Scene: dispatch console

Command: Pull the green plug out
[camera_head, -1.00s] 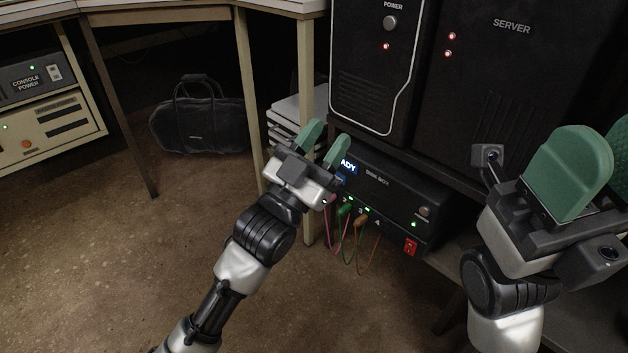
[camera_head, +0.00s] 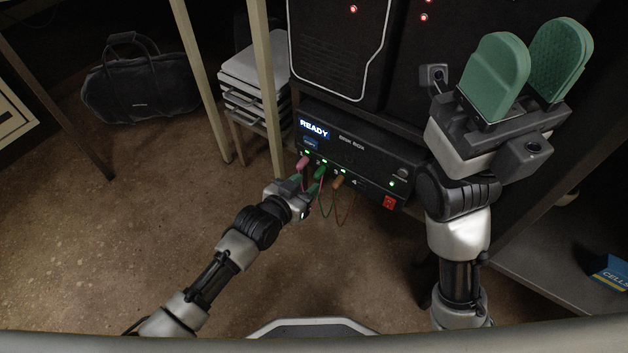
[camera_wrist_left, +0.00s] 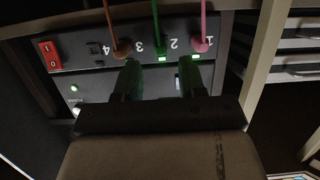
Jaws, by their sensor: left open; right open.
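The green plug (camera_head: 320,172) sits in the front of the disk box (camera_head: 375,160), between a pink plug (camera_head: 302,164) and an orange-brown plug (camera_head: 338,181). A green cable hangs from it. My left gripper (camera_head: 305,184) is open and empty, just below and in front of the plugs. In the left wrist view, which shows the box upside down, the open left gripper (camera_wrist_left: 162,78) has its fingers on either side of the line to the green plug (camera_wrist_left: 158,49), apart from it. My right gripper (camera_head: 528,68) is open and empty, raised at the right.
The disk box shows READY and has a red switch (camera_head: 389,202) at its lower right. A table leg (camera_head: 268,95) and a stack of grey cases (camera_head: 252,80) stand left of it. A black bag (camera_head: 140,85) lies on the floor. Open floor is in front.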

